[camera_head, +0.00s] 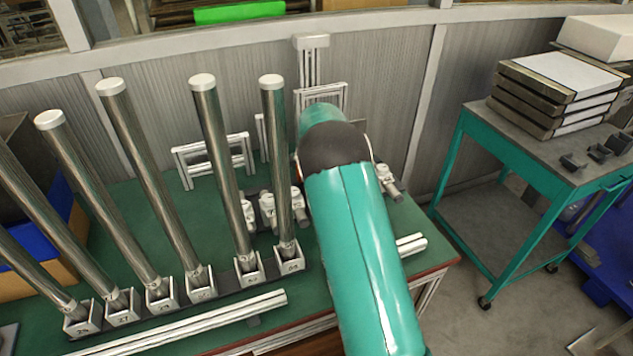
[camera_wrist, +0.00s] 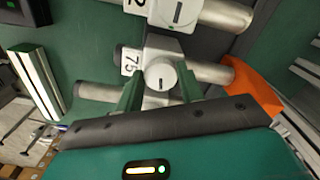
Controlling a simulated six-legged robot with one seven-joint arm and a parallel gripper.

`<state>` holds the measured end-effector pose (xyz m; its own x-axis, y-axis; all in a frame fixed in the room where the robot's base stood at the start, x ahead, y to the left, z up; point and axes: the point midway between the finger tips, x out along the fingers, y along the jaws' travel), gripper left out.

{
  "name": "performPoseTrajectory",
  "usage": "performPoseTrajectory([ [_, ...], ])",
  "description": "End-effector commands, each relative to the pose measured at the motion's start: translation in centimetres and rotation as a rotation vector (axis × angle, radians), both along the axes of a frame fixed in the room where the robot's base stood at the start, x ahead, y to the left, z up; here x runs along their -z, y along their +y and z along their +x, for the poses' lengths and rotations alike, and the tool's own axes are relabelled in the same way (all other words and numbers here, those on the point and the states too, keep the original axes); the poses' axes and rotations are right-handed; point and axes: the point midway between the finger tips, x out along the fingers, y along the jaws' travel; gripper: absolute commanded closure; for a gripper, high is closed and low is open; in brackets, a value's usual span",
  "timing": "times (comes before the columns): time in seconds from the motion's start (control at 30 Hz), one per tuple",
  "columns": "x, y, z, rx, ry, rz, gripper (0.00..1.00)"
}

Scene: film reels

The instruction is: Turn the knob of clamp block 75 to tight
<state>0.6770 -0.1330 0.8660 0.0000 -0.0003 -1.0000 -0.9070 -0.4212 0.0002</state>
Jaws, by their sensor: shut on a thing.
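Clamp block 75 (camera_wrist: 154,45) shows in the wrist view as a pale block with a "75" label on its left side, on a grey metal rod. Its round white knob (camera_wrist: 161,73) faces the camera and bears a short dark mark, roughly upright in the picture. My gripper (camera_wrist: 159,78) has its two green fingers on either side of the knob and is shut on it. The fingertips partly cover the block's lower part. In the head view my teal arm hides the gripper, and I cannot tell which block is 75.
A second clamp block (camera_wrist: 178,12), its label ending in 2, sits close above in the wrist view. An orange part (camera_wrist: 252,88) lies right of block 75. Tall metal posts (camera_head: 222,160) stand left of my arm on the green bench. A teal cart (camera_head: 470,135) stands right.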

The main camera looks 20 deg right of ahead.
Motion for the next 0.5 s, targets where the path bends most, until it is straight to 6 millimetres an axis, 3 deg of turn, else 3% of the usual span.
performPoseTrajectory([
  [0.5, -0.05, 0.05, 0.06, 0.243, 0.001, 0.000, 0.85],
])
